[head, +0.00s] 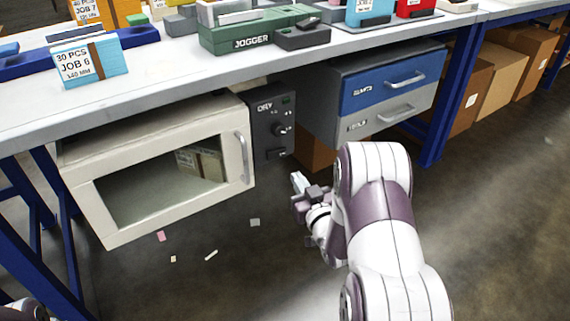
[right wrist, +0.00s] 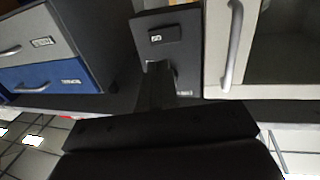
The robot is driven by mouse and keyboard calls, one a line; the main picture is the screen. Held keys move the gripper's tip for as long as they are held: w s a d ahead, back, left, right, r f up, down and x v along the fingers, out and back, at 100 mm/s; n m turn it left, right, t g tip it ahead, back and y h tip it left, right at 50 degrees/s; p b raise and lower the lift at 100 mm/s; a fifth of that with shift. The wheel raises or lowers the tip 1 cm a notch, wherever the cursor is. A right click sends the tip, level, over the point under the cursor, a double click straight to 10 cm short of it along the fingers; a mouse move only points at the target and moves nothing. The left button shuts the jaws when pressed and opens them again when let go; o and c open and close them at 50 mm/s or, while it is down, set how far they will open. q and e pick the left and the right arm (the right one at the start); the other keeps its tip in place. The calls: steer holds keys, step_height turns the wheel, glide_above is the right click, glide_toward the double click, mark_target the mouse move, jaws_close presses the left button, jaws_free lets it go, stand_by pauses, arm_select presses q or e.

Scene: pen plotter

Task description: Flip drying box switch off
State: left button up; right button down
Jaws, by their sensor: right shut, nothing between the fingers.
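The drying box (head: 72,180) is a cream cabinet under the table with a shut glass door. Its dark control panel (head: 262,140) is on its right side, with a round knob (head: 279,130) and a small black switch (head: 276,154) below it. The right wrist view shows the panel (right wrist: 145,50) upside down, with the switch (right wrist: 165,34) in the clear. My right gripper (head: 297,180) is shut and empty, below and right of the panel in the head view. Its fingers (right wrist: 157,85) cover the knob area in the right wrist view. I cannot tell which way the switch is set. My left gripper is out of view.
The door handle (head: 242,158) stands out just left of the panel. A blue drawer (head: 385,85) and a grey drawer (head: 385,115) hang to its right. The table (head: 165,60) runs above. The floor in front holds only paper scraps (head: 211,255).

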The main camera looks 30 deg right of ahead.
mark_target(281, 152)
steer(key=w+b, duration=0.1)
steer(key=w, duration=0.2)
steer(key=w+b, duration=0.1)
steer(key=w, duration=0.2)
steer(key=w+d+b, duration=0.1)
steer(key=w+b, duration=0.1)
steer(key=shift+w+d+f, duration=0.1)
steer(key=shift+w+f, duration=0.05)
steer(key=shift+w, duration=0.5)
